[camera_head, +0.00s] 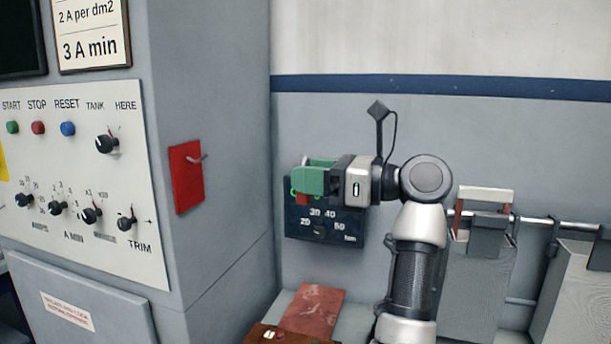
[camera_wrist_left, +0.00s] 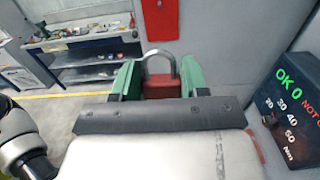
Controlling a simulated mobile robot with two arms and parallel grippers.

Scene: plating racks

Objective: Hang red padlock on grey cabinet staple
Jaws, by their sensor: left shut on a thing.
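The grey cabinet (camera_head: 215,90) stands at the left in the head view. My left gripper (camera_head: 306,184) has green fingers and is shut on the red padlock (camera_head: 302,198). It is to the right of the staple, with a clear gap between them. The wrist view shows the padlock body (camera_wrist_left: 162,86) between the green fingers, with its silver shackle (camera_wrist_left: 178,62) above. The fingers hide part of the padlock in the head view. My right gripper is not in view.
A dark gauge box (camera_head: 340,225) is on the wall behind my left gripper. A control panel (camera_head: 75,185) faces left of the cabinet corner. Below lies a reddish slab (camera_head: 314,308). A rail (camera_head: 535,219) with hanging grey racks is at right.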

